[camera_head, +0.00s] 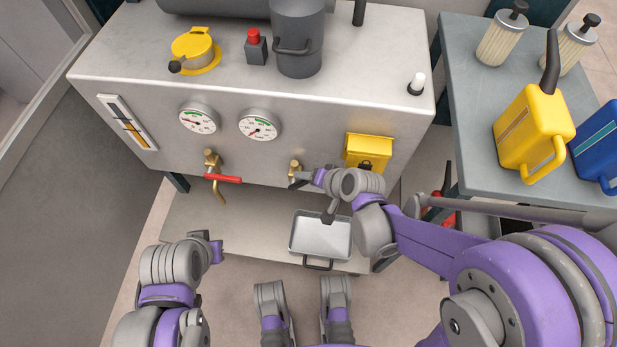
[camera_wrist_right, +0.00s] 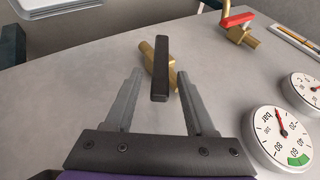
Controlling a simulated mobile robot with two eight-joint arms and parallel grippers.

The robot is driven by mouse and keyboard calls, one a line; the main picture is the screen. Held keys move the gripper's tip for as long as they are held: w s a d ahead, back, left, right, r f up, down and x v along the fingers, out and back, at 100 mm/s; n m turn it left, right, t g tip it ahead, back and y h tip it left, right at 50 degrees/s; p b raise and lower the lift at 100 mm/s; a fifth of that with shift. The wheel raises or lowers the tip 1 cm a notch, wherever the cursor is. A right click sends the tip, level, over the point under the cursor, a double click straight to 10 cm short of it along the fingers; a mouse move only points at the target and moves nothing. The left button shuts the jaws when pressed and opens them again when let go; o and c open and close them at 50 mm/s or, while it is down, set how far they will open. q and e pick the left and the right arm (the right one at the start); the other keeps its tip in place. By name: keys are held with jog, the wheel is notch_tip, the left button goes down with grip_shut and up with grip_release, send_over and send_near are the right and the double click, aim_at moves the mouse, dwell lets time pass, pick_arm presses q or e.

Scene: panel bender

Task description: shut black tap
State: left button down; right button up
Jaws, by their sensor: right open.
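The black tap is a brass valve with a black bar lever on the machine's front. In the right wrist view its lever (camera_wrist_right: 160,70) stands between the two fingers, with brass (camera_wrist_right: 147,52) behind it. My right gripper (camera_wrist_right: 157,95) is open, a finger on each side of the lever, with gaps on both sides. In the head view the brass tap body (camera_head: 295,167) shows beside my right gripper (camera_head: 303,180), which mostly hides the lever. My left gripper (camera_head: 217,247) hangs low at the left, away from the taps; its jaws are unclear.
A brass tap with a red lever (camera_head: 223,179) is left of the black tap. Two gauges (camera_head: 258,124) sit above, and a yellow box (camera_head: 369,150) is to the right. A metal tray (camera_head: 305,240) lies on the shelf below. Yellow and blue cans (camera_head: 535,130) stand on the right table.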

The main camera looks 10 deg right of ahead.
jog(key=p+v, duration=0.3)
jog(key=v, duration=0.7)
jog(key=shift+s+d+r, duration=0.15)
jog(key=shift+s+r, duration=0.05)
jog(key=shift+s, duration=0.05)
